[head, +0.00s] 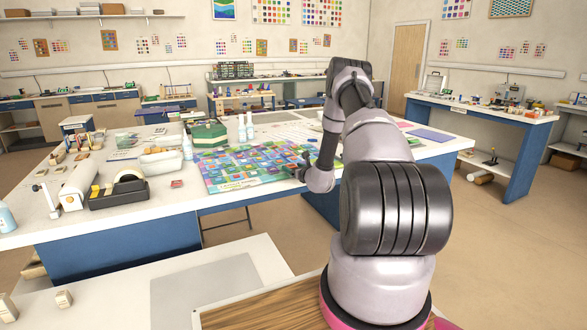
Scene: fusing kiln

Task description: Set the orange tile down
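A large panel of many coloured tiles (222,174), mostly blue, purple and green, lies on the near part of the white worktable (400,152). My arm reaches forward over the table's front edge. My gripper (298,171) is low at the right part of the tile panel, small and dark in this view. Whether its fingers are open or shut does not show, nor whether they hold anything. I cannot pick out the orange tile; it is too small to tell from the other tiles or is hidden by my gripper and arm.
A purple-blue sheet (431,135) lies at the table's right end, with clear tabletop nearby.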

